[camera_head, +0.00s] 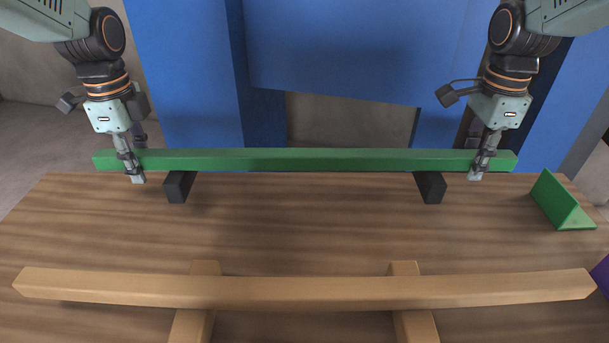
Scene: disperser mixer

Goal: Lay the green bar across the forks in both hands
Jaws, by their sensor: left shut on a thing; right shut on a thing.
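The long green bar (310,160) lies level from left to right at the far edge of the table. My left gripper (136,178) is shut on the bar near its left end. My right gripper (476,175) is shut on it near its right end. Two dark blocks, perhaps the forks, show under the bar: the left one (178,188) just right of my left gripper, the right one (430,189) just left of my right gripper. I cannot tell whether the bar touches them.
A wooden beam (300,292) lies across two wooden supports at the front of the brown table (300,225). A purple thing (602,274) shows at the right edge. Blue machine panels (350,50) rise behind. The table's middle is clear.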

